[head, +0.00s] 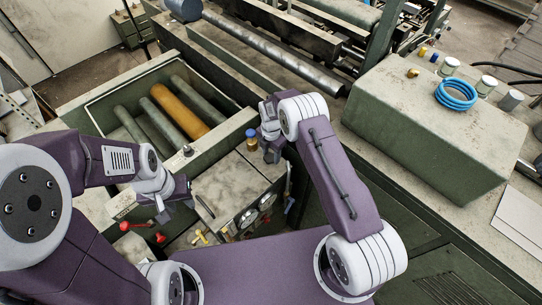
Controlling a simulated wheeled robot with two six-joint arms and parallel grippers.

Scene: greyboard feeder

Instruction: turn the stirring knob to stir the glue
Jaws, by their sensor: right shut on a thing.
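A small knob with a blue cap and a brass body (252,142), which I take to be the stirring knob, stands on the green machine's top beside the roller trough. My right gripper (269,150) is at its right side, low over the machine, and is shut on it. The fingers are partly hidden by the wrist, so their exact contact is hard to see. My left gripper (174,204) hangs empty to the lower left, above the machine's front edge, with its fingers apart. No glue can be made out.
The green trough (223,127) holds several grey rollers and an orange one (180,109). Red handles (134,228), yellow handles (201,237) and round gauges (248,217) sit at the front. A green cabinet (430,125) with a blue coil (456,95) stands at right.

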